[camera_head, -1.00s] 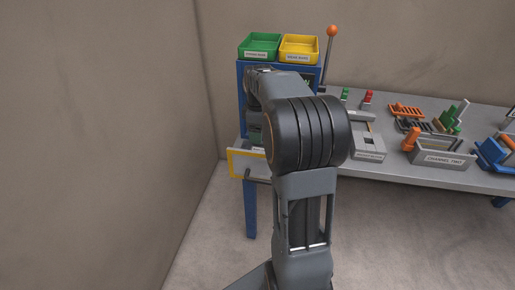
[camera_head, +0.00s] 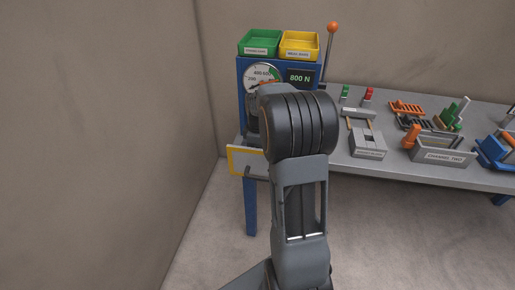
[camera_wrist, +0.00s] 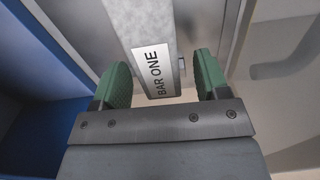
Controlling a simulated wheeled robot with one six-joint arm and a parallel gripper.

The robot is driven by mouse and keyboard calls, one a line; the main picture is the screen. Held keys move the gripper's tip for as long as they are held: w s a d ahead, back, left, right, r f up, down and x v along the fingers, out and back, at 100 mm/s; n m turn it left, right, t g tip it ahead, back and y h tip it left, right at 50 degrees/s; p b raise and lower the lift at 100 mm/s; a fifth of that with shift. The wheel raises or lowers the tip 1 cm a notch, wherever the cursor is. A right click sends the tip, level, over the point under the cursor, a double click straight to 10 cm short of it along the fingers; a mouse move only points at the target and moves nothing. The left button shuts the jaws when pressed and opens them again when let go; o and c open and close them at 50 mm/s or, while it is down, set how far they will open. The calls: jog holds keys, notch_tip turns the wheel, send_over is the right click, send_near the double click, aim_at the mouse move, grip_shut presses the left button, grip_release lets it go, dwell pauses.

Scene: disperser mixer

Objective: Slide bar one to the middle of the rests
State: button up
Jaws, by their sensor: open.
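Bar one (camera_wrist: 138,22) is a grey metal bar with a white "BAR ONE" label, in the upper middle of the wrist view. My gripper (camera_wrist: 160,78) is open, with one green finger on each side of the bar's labelled end. Gaps show between the fingers and the bar, so it is not gripped. Whether the fingers are level with the bar is hard to tell. In the head view my arm hides the bar, the gripper and most of the front of the blue machine (camera_head: 242,85). I cannot make out the rests.
The machine carries a dial gauge (camera_head: 262,76), a display (camera_head: 299,78) reading "800 N", and green (camera_head: 260,42) and yellow (camera_head: 299,44) trays on top. An orange-knobbed lever (camera_head: 332,28) stands at its right. A grey bench (camera_head: 395,172) holds racks and a "CHANNEL TWO" box (camera_head: 442,155).

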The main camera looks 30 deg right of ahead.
jog(key=shift+c, duration=0.4)
jog(key=c, duration=1.1)
jog(key=shift+c, duration=0.2)
jog(key=shift+w, duration=0.25)
jog(key=shift+w+p, duration=0.45)
jog(key=shift+w, duration=0.55)
jog(key=o, duration=1.2)
jog(key=shift+r, duration=0.1)
notch_tip(320, 180, up, 14)
jog(key=shift+a+f, duration=0.15)
